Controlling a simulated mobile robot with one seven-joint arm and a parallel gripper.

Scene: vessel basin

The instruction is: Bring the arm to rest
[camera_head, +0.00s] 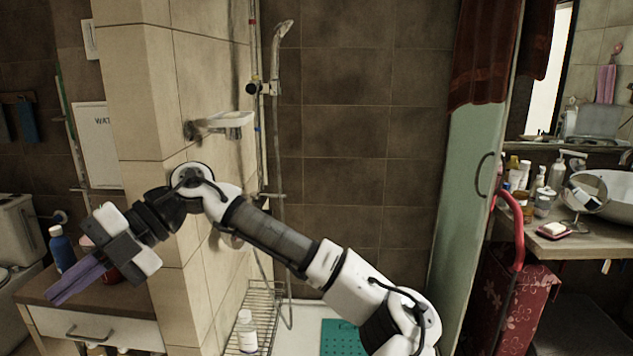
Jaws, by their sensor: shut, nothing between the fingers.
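My arm reaches from the lower right across the middle of the head view, bent at an upper joint near the tiled pillar. My gripper (78,281) is at the lower left and points down and left. Its purple-grey fingers lie together, with nothing seen between them. It appears in front of the small cabinet (105,330), and hides part of the cabinet's top. I cannot tell whether it touches the top.
A blue bottle (62,250) stands on the cabinet near my gripper. The tiled pillar (150,120) is behind my wrist. A wire rack (262,305) with a white bottle (246,332) stands in the shower. A glass door (462,190) and a cluttered counter (575,245) are on the right.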

